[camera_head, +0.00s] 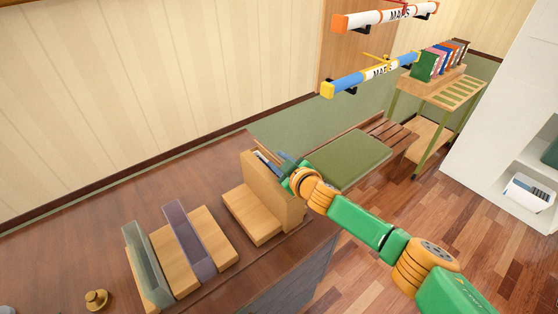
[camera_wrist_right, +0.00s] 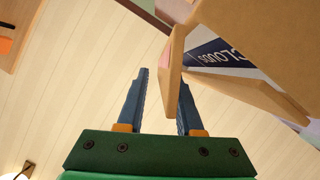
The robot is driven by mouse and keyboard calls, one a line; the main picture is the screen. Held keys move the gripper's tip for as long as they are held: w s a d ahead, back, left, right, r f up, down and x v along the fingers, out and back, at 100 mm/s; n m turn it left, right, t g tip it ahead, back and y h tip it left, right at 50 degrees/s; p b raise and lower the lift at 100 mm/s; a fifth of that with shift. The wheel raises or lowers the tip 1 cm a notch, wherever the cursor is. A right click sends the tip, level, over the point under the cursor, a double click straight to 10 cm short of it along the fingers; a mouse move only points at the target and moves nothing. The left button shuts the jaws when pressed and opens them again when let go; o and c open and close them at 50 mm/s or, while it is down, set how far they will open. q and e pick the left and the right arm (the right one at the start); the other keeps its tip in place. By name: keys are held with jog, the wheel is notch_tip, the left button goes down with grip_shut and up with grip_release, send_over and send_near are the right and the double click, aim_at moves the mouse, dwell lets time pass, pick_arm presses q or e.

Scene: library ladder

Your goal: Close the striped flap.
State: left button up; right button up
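I cannot make out stripes on any flap in these views. A light wooden holder (camera_head: 262,185) stands near the table's right end, with a blue-and-white item (camera_head: 265,160) behind its tall panel. My right gripper (camera_head: 284,160) is at the holder's top right; its arm hides part of that area. In the right wrist view the gripper (camera_wrist_right: 162,95) is open, with two blue fingers apart. A tan panel's end (camera_wrist_right: 174,75) reaches down close to the right finger; contact is unclear. Beside it shows a dark blue item lettered "CLOUDS" (camera_wrist_right: 225,57). My left gripper is not in view.
Grey (camera_head: 147,265) and purple (camera_head: 188,240) upright trays with wooden blocks stand on the brown table (camera_head: 90,220). A brass knob (camera_head: 97,299) is at front left. A green-cushioned bench (camera_head: 350,160), a book rack (camera_head: 450,90) and white shelving (camera_head: 500,110) lie beyond.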

jog(key=shift+s+d+r, duration=0.1)
jog(key=shift+s, duration=0.15)
grip_shut()
jog(key=shift+w, duration=0.1)
dwell(1.1)
